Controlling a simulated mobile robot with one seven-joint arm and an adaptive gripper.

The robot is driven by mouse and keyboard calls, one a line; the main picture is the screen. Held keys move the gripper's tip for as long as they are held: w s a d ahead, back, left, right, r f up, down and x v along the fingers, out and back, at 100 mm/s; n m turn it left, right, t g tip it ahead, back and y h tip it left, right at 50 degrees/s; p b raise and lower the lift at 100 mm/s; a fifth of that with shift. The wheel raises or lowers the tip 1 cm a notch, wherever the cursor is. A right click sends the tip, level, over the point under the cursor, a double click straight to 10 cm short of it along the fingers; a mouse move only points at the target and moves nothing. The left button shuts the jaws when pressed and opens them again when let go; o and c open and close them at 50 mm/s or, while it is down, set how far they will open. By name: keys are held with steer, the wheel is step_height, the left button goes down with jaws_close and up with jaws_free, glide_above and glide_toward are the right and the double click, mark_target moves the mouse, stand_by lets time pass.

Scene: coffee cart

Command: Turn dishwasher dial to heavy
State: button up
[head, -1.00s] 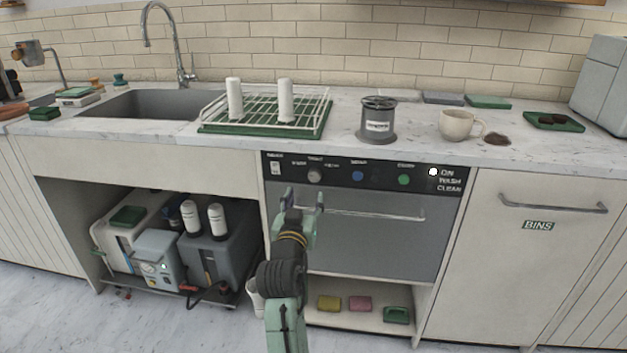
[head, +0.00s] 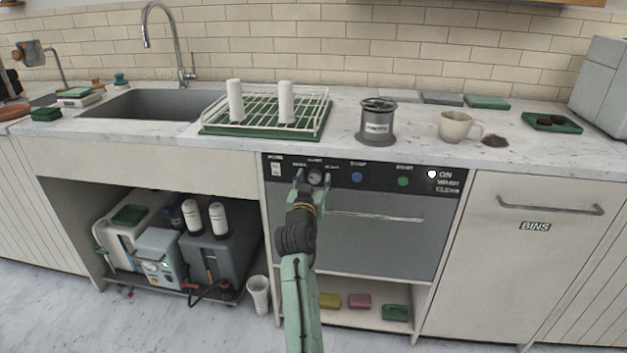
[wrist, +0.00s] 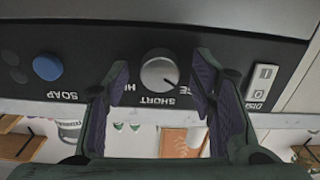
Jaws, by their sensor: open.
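The dishwasher dial is a round grey knob (head: 314,177) on the black control panel (head: 385,180). The wrist view shows the knob (wrist: 160,73) upside down, with the label SHORT beside it. Labels on both sides of it are partly hidden by my fingers, one starting with H. A mark on the knob seems to point toward the lower right there, but I cannot be sure. My gripper (head: 312,184) is open in front of the dial. In the wrist view my gripper's fingers (wrist: 160,88) stand on either side of the knob, with gaps to it.
On the panel, a white rocker switch (head: 276,170) is left of the dial, and blue (head: 357,176) and green (head: 403,181) buttons are right. The door handle (head: 390,217) is below. A white lamp by ON is lit. The counter (head: 350,150) overhangs above.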

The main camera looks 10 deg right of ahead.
steer(key=shift+c, duration=0.6)
steer(key=c, duration=1)
